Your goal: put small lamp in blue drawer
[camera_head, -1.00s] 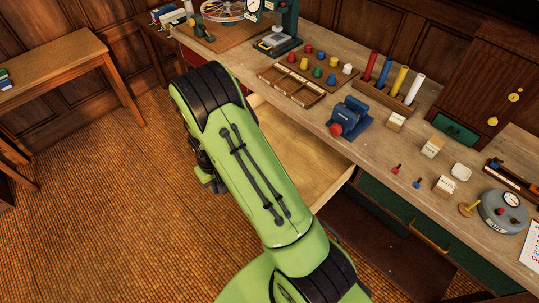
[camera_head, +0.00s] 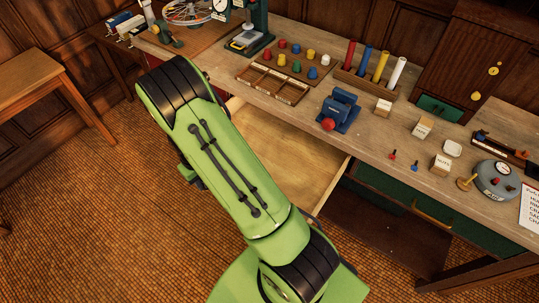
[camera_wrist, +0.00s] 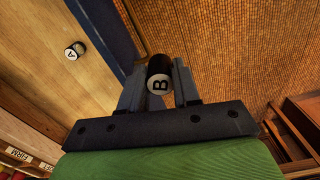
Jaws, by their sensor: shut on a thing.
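My gripper (camera_wrist: 158,88) is shut on a short black cylinder (camera_wrist: 158,66) with a white end marked B, in the wrist view. I cannot tell whether this cylinder is the small lamp. An open drawer with a bare wooden floor (camera_head: 300,160) stands out from the bench in the head view. In the wrist view its blue wall (camera_wrist: 104,38) runs just left of the gripper, and the held cylinder is beside it, over the tiled floor side. A similar black cylinder marked A (camera_wrist: 74,50) lies in the drawer. My arm hides the gripper in the head view.
The bench (camera_head: 385,150) carries a blue device with a red knob (camera_head: 339,110), a sorting tray (camera_head: 272,83), coloured tubes (camera_head: 365,62), small boxes and a round grey device (camera_head: 496,180). A green drawer front (camera_head: 434,212) is below. Tiled floor (camera_head: 80,220) is open at left.

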